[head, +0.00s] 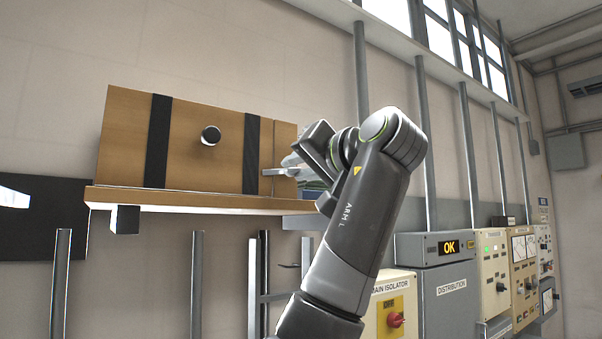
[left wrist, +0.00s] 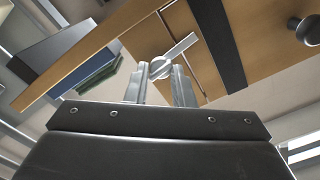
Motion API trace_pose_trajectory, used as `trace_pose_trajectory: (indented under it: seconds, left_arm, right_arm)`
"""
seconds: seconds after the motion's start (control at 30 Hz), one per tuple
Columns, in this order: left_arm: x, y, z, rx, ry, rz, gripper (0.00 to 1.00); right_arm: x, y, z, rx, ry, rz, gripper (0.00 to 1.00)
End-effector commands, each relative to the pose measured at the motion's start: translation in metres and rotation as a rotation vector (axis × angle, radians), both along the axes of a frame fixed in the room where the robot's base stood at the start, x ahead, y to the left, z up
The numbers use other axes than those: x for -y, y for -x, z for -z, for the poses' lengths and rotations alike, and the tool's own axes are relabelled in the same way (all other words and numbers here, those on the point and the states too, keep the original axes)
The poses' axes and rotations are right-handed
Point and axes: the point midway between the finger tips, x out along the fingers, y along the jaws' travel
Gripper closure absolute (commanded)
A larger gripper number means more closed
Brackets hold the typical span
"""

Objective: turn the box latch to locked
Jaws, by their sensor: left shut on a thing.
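A wooden box (head: 205,167) with two dark vertical straps and a round dark knob (head: 211,135) stands on a wooden shelf. The light metal latch (head: 274,172) is near the box's right end, its bar pointing left across the seam in the head view. My left gripper (head: 291,165) is at the latch, its fingertips partly hidden by its own body. In the left wrist view the latch (left wrist: 161,68) has its round hub between the two fingertips (left wrist: 160,82), and the gripper is shut on it. My right gripper is not in view.
The shelf (head: 200,199) runs below the box, with a small dark-green object (left wrist: 97,79) beside the box. Electrical cabinets, including a distribution cabinet (head: 437,275) and a main isolator (head: 396,312), stand at the right. Vertical pipes line the wall.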

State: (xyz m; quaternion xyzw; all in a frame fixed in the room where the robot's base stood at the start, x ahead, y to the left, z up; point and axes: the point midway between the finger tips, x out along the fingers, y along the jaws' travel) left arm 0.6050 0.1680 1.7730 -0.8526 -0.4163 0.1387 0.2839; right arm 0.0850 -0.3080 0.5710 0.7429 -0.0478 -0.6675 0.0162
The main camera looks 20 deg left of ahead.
Motion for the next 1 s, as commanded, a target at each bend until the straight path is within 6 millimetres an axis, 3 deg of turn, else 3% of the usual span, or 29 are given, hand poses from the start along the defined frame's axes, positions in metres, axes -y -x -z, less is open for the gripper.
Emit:
trace_pose_trajectory:
  seconds: [0.33,0.87,0.9,1.0]
  left_arm:
    - [-0.0003,-0.0003,0.0006,-0.108,-0.085,-0.001,1.0]
    - [-0.0002,-0.0001,-0.0006,-0.124,-0.098,0.0,1.0]
    - [-0.0002,-0.0001,-0.0006,-0.124,-0.098,0.0,0.76]
    - [-0.0001,0.0,-0.0006,-0.124,-0.098,0.0,0.62]
  right_arm:
    - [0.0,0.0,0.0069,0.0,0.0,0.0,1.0]
    - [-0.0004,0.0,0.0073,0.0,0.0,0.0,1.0]
    - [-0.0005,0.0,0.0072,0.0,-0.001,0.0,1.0]
    - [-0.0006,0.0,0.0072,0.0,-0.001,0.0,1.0]
